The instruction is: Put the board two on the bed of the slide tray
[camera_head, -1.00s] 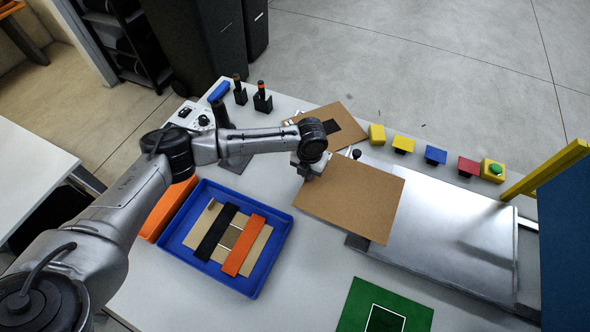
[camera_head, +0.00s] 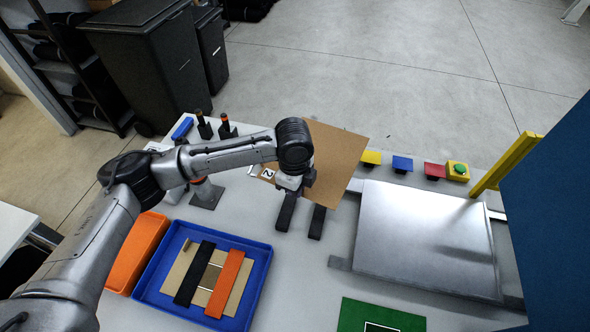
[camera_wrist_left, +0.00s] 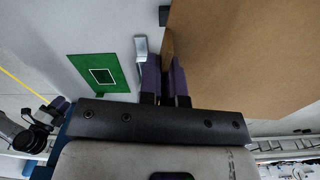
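A brown board (camera_head: 340,160), also in the left wrist view (camera_wrist_left: 245,60), is held by my left gripper (camera_head: 295,184) at one edge. In the left wrist view the dark purple fingers (camera_wrist_left: 166,82) are closed about that edge. In the head view the board is above the table's back part, left of the slide tray. A white label with a 2 (camera_head: 268,174) shows left of the gripper; I cannot tell for certain that it is on this board. The slide tray's bare metal bed (camera_head: 425,235) is at right with nothing on it.
Two dark bars (camera_head: 317,222) stand below the board. A blue tray (camera_head: 258,275) holds a board with black and orange strips. An orange bin (camera_head: 138,250) is beside it. Coloured buttons (camera_head: 402,163) line the back edge; a yellow post (camera_head: 505,165) and blue panel (camera_head: 555,200) are at right.

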